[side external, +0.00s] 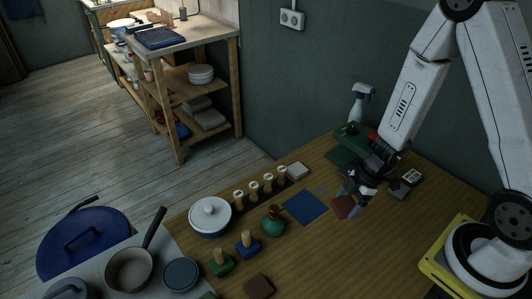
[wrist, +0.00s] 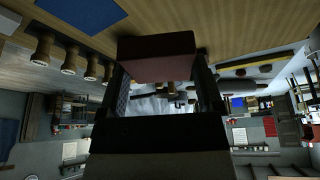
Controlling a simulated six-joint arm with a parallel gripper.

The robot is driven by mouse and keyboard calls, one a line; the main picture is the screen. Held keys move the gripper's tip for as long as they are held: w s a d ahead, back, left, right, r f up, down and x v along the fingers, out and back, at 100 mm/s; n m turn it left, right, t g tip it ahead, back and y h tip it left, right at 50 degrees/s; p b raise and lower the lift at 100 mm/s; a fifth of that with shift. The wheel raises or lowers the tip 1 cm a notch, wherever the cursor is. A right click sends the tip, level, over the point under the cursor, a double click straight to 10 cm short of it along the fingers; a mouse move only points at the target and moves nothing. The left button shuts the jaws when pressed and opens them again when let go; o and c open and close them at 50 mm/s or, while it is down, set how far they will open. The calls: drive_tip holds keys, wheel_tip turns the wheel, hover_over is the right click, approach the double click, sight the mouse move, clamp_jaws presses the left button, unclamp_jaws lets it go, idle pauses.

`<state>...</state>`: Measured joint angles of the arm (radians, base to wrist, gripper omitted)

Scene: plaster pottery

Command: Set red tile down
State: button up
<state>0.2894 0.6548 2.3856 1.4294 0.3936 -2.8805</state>
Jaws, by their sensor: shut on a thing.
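The red tile (side external: 344,207) is at the tips of my gripper (side external: 353,195), over the right part of the wooden table (side external: 390,225). In the wrist view the reddish-brown tile (wrist: 157,58) sits between the two dark fingers, which are shut on it. The tile is close to the table top; I cannot tell whether it touches the wood. A flat blue square (side external: 304,207) lies on the table just left of the tile, and it also shows in the wrist view (wrist: 85,12). My gripper partly hides the tile in the side view.
A row of wooden pegs (side external: 253,189) stands behind the blue square. A green vase (side external: 273,221), a lidded white pot (side external: 210,217) and green and blue stamps (side external: 247,245) stand to the left. A spray bottle (side external: 357,107) is at the back. Bare wood lies in front of the tile.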

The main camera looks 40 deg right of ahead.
drive_tip(key=shift+w, duration=0.15)
drive_tip(key=w+f, duration=0.4)
drive_tip(key=w, duration=0.5)
hover_over(302, 207)
drive_tip(key=s+d, duration=0.1)
drive_tip(key=shift+f, duration=2.7)
drive_tip(key=shift+f, duration=0.2)
drive_tip(key=shift+w+f, duration=0.2)
drive_tip(key=shift+f, duration=1.4)
drive_tip(key=shift+f, duration=0.15)
